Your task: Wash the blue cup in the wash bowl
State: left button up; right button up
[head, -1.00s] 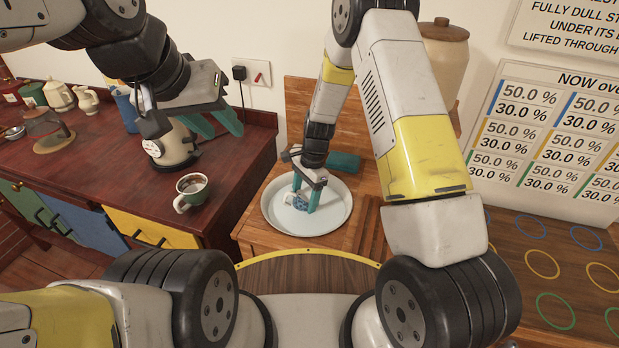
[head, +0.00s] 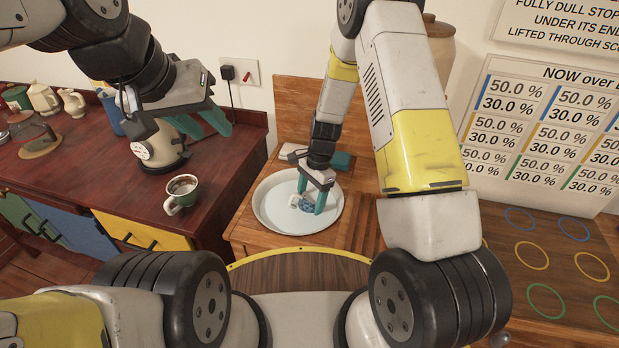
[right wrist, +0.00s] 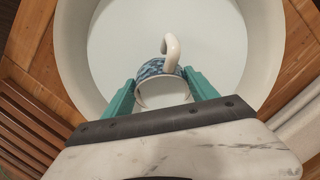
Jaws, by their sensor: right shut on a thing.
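The blue cup (right wrist: 158,80) has a blue patterned band, a white inside and a white handle. In the right wrist view it sits between the teal fingers of my right gripper (right wrist: 160,95), which is shut on it. In the head view the cup (head: 306,205) is small and partly hidden by my right gripper (head: 311,196). The cup is in the white wash bowl (head: 268,212), tilted; I cannot tell if it touches the bottom. The bowl also shows in the right wrist view (right wrist: 110,50). My left gripper (head: 205,126) hangs empty and open above the dark red counter.
A green and white mug (head: 181,194) with dark contents stands on the dark red counter (head: 105,185), left of the bowl. A cream machine (head: 155,152) stands behind it, below my left gripper. A teal sponge-like block (head: 341,160) lies behind the bowl. Coloured rings (head: 533,256) mark the right surface.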

jog(key=shift+w+a+r, duration=0.1)
jog(key=shift+w+a, duration=0.2)
jog(key=shift+a, duration=0.55)
jog(key=s+a+v, duration=0.1)
jog(key=v, duration=0.8)
jog(key=shift+a+r, duration=0.3)
jog(key=shift+r, duration=0.25)
